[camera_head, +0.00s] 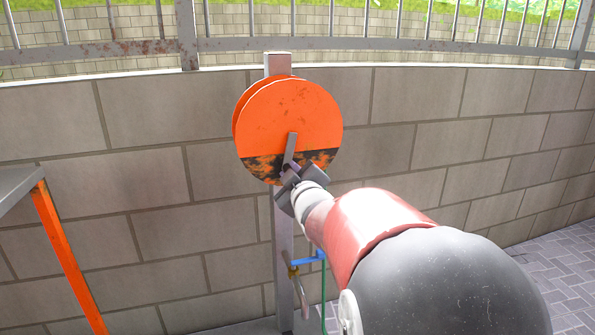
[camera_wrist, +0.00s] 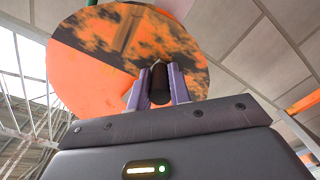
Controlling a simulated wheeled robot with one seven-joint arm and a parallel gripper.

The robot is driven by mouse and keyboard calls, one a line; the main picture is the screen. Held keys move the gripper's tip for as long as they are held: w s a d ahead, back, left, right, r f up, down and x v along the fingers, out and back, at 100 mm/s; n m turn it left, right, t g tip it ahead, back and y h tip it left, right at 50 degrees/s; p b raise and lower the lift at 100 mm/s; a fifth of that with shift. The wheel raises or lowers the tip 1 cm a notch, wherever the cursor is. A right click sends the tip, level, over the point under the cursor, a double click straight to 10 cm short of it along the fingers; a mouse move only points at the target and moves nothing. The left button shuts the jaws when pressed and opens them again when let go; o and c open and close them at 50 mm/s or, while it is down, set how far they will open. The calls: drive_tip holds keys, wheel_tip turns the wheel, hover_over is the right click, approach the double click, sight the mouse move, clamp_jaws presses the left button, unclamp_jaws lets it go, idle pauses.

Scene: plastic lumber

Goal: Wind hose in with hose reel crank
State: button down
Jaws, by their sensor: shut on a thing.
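The hose reel (camera_head: 290,105) is a round orange drum with a worn black patch along its lower part, mounted on a grey post (camera_head: 284,240) against the wall. Its crank (camera_head: 291,150) is a grey arm pointing down from the drum's middle. My gripper (camera_head: 290,178) is at the crank's lower end, in front of the drum's lower edge. In the wrist view, my gripper (camera_wrist: 160,88) is shut on the dark crank handle (camera_wrist: 159,82), with the reel (camera_wrist: 90,50) right behind it. A green hose (camera_head: 323,290) hangs below, partly hidden by my arm.
A blue-handled tap (camera_head: 306,261) sits on the post below the reel. A block wall (camera_head: 440,120) with a metal railing (camera_head: 380,45) on top stands behind. A grey-topped table with an orange leg (camera_head: 68,255) is at the left. Paving (camera_head: 560,270) is open at the right.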

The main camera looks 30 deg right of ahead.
drive_tip(key=shift+a+m, duration=0.25)
drive_tip(key=shift+m, duration=0.15)
drive_tip(key=shift+w, duration=0.1)
drive_tip(key=c, duration=1.3)
unclamp_jaws()
drive_tip(key=shift+a, duration=0.1)
drive_tip(key=shift+r, duration=0.1)
drive_tip(key=v, duration=0.8)
drive_tip(key=shift+w, duration=0.1)
